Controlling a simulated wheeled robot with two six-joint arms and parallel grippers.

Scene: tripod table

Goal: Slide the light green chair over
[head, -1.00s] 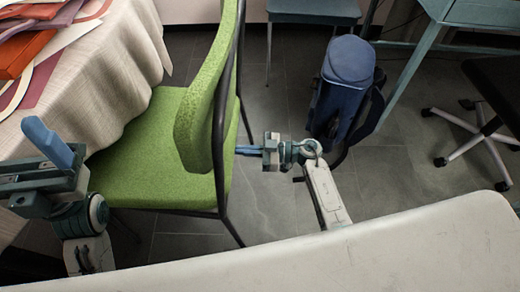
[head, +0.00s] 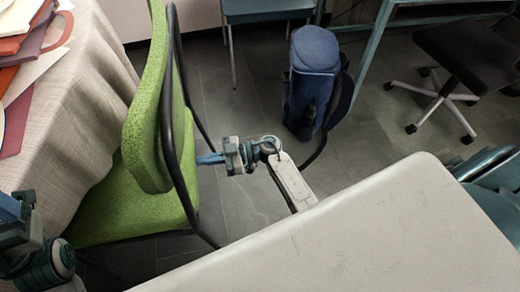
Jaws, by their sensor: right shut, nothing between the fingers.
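The light green chair (head: 147,110) stands at the left in the head view, with a green back, a green seat (head: 130,205) and a dark tube frame. Its seat lies against the hanging tablecloth, and part of it is hidden behind the backrest. My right gripper (head: 208,159) is shut and empty. It points left, with its blue fingertips at the right side of the chair's dark back frame; whether they touch it I cannot tell. My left gripper (head: 12,208) is at the left edge, partly cut off, in front of the tablecloth; its opening does not show.
A cloth-covered table (head: 75,120) with papers and folders stands at the left. A pale table (head: 340,235) fills the front right. A dark blue bag (head: 312,85) stands on the floor behind my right arm. A wheeled chair (head: 470,60) is at the right. Grey floor (head: 225,95) is free beyond my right gripper.

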